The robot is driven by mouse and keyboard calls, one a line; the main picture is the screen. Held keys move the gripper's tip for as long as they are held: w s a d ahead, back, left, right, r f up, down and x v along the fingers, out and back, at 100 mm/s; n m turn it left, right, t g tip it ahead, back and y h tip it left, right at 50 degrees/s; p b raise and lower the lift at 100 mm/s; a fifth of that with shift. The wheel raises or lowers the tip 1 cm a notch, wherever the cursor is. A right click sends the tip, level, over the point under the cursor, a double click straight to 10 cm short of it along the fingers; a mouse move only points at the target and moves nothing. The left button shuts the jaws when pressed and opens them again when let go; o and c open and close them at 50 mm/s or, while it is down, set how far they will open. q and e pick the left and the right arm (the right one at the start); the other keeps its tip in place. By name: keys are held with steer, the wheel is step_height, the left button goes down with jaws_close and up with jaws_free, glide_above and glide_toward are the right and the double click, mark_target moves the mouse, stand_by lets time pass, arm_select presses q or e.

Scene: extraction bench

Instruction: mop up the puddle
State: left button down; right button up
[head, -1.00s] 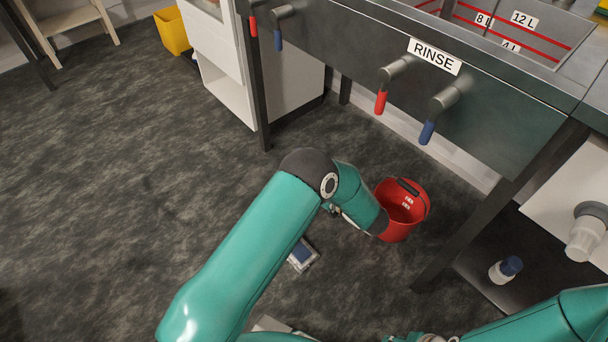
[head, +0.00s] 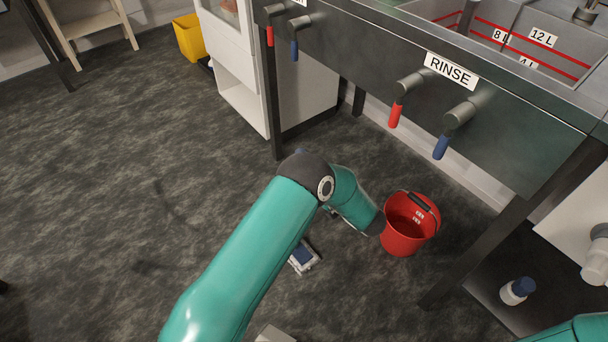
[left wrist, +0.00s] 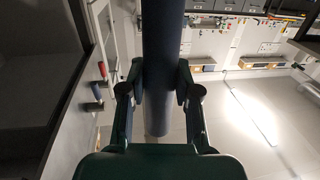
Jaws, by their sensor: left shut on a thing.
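My left gripper (left wrist: 160,95) is shut on a dark blue pole (left wrist: 163,45) in the left wrist view. The pole runs between the fingers and has a paler part below; its ends are not clearly seen. In the head view my left arm hides most of this gripper and the pole. A small blue and white object (head: 303,256) lies on the floor beside my arm; I cannot tell if it belongs to the pole. I cannot make out a puddle for certain on the dark, mottled floor (head: 110,210). My right gripper is out of view.
A red bucket (head: 408,232) stands on the floor just right of my left arm. The rinse sink bench (head: 500,130) with its legs and taps bounds the right. A white bottle with blue cap (head: 517,290) stands under it. A yellow bin (head: 190,38) is at the back. The left floor is open.

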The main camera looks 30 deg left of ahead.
arm_select(q)
steer(key=shift+w+b+x, duration=0.2)
steer(key=shift+b+x, duration=0.1)
steer(key=shift+x, duration=1.2)
steer(key=w+b+x, duration=0.1)
steer(key=x, duration=0.6)
steer(key=shift+w+a+b, duration=0.25)
steer(key=shift+w+b, duration=0.05)
steer(key=shift+b, duration=0.05)
steer(key=shift+a, duration=0.1)
